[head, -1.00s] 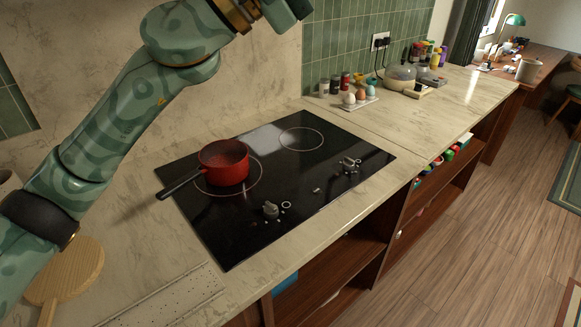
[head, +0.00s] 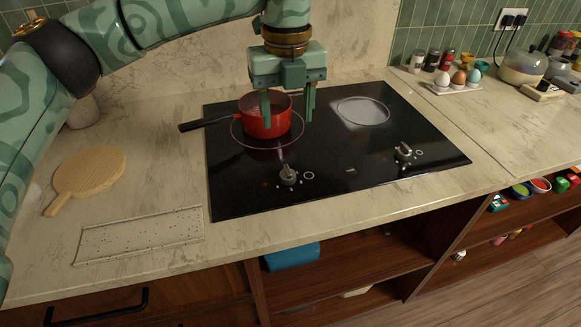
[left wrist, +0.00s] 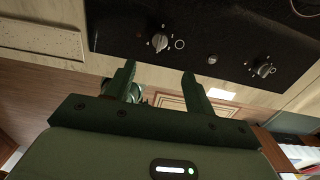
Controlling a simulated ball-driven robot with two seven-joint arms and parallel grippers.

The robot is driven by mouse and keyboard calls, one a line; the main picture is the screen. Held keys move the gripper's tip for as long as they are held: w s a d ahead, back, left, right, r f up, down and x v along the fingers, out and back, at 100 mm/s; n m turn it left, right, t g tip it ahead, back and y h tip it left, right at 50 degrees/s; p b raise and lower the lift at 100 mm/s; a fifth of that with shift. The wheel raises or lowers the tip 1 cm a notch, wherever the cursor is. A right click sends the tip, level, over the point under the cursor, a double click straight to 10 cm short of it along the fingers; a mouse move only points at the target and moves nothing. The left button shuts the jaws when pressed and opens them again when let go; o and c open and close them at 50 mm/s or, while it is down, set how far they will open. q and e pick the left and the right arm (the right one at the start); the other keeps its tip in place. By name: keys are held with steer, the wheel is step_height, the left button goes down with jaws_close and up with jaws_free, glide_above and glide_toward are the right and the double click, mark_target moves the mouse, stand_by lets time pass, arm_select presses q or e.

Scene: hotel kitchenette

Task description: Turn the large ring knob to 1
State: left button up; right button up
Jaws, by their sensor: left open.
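My left gripper (head: 288,110) is open and empty, pointing down in front of the red pot, apart from both knobs. In the left wrist view its fingertips (left wrist: 159,70) sit below the left knob. My right gripper is out of view.
The red pot (head: 258,124) stands on the larger left ring, handle pointing left. The right ring (head: 363,111) is empty. A wooden board (head: 92,170) and a speckled strip (head: 140,236) lie left. Eggs on a tray (head: 457,86) and jars stand back right.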

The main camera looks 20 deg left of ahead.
mark_target(288, 169)
arm_select(q)
step_height(288, 169, down, 14)
steer(key=b, duration=0.4)
steer(key=shift+r, duration=0.15)
steer(key=c, duration=1)
